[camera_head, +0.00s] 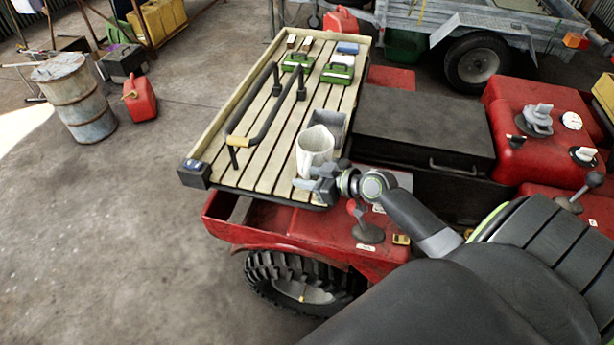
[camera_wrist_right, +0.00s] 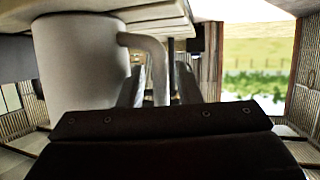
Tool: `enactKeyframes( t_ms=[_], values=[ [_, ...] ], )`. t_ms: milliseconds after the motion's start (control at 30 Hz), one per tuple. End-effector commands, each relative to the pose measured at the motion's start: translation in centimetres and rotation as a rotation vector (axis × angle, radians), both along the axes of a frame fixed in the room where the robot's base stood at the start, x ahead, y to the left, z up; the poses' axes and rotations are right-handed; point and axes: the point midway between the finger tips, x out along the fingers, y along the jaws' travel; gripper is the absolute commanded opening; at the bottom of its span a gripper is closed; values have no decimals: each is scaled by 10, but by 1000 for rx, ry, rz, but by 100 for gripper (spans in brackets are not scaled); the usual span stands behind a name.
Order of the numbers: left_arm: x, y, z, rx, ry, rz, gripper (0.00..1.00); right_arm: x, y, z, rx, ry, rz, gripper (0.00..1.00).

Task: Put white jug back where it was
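The white jug (camera_head: 314,150) stands upright on the slatted rack (camera_head: 217,146), near its front right edge. It also fills the left of the right wrist view (camera_wrist_right: 78,65), where its handle (camera_wrist_right: 158,75) shows. My right gripper (camera_head: 305,178) is at the near side of the jug. In the wrist view its two fingers (camera_wrist_right: 158,88) stand on either side of the handle, with narrow gaps; it looks open around it. Part of the handle is hidden behind the gripper body. My left gripper is not in view.
A grey open bin (camera_head: 335,122) stands close behind the jug. A black bar handle (camera_head: 262,122) rises from the rack. Green boxes (camera_head: 338,73) and small blocks lie at the far end. A black case (camera_head: 420,125) is to the right.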

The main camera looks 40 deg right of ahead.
Motion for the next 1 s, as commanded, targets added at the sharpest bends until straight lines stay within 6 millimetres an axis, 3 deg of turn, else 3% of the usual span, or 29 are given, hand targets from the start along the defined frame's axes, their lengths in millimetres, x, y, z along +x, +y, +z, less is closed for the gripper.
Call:
enactKeyframes(
  t_ms=[433,1000],
  values=[
    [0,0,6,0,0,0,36,-1,-1,5,0,1,0,35],
    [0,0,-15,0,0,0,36,-76,-36,35,-6,3,3,35]
  ],
)
